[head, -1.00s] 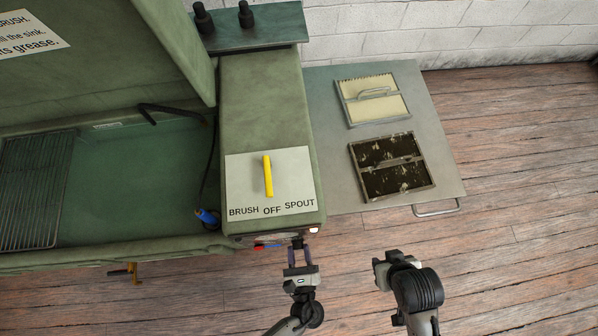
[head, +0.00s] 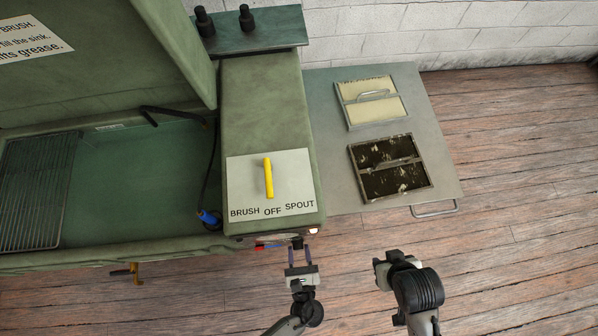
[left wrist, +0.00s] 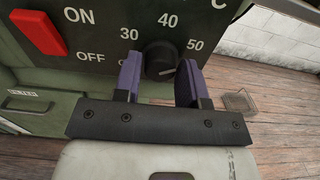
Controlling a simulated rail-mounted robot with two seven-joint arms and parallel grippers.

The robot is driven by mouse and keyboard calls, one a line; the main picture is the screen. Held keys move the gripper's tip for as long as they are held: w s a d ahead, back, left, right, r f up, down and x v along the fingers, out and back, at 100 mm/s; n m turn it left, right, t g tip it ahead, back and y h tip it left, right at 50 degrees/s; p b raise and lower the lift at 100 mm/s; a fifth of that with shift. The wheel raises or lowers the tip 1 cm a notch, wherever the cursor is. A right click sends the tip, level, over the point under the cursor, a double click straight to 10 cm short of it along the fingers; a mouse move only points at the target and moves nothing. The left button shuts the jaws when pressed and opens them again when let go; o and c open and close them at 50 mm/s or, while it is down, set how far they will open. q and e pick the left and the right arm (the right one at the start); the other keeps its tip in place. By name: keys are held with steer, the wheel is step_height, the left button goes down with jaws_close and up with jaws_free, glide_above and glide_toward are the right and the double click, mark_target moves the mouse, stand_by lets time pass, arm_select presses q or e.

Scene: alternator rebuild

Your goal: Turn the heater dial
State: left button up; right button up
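The heater dial (left wrist: 158,60) is a dark round knob on the cabinet's front panel, with 30, 40 and 50 printed around it. A pale mark shows low on its face; I cannot tell exactly which number it points at. My left gripper (left wrist: 160,80) is open, with one purple finger on each side of the dial. I cannot tell whether the fingers touch it. In the head view the left gripper (head: 301,254) is at the cabinet's front face, and the dial is hidden there. My right gripper (head: 382,270) hangs to the right, away from the cabinet; its fingers are unclear.
A red switch (left wrist: 38,32) marked ON and OFF is left of the dial. A yellow lever (head: 268,178) stands on the cabinet top at OFF. A lamp (head: 313,230) is at the front corner. A side shelf (head: 325,130) holds two framed panels. The floor at right is clear.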

arm_select(q)
steer(key=o, duration=0.4)
steer(key=shift+s, duration=0.1)
steer(key=shift+s+d+b, duration=0.2)
steer(key=shift+s+d, duration=0.1)
steer(key=shift+s, duration=1.95)
steer(key=shift+s+d+b, duration=0.2)
steer(key=shift+s+d, duration=0.1)
steer(key=shift+s, duration=1.95)
steer(key=shift+s+d+b, duration=0.2)
steer(key=shift+s+d, duration=0.1)
steer(key=shift+s, duration=1.95)
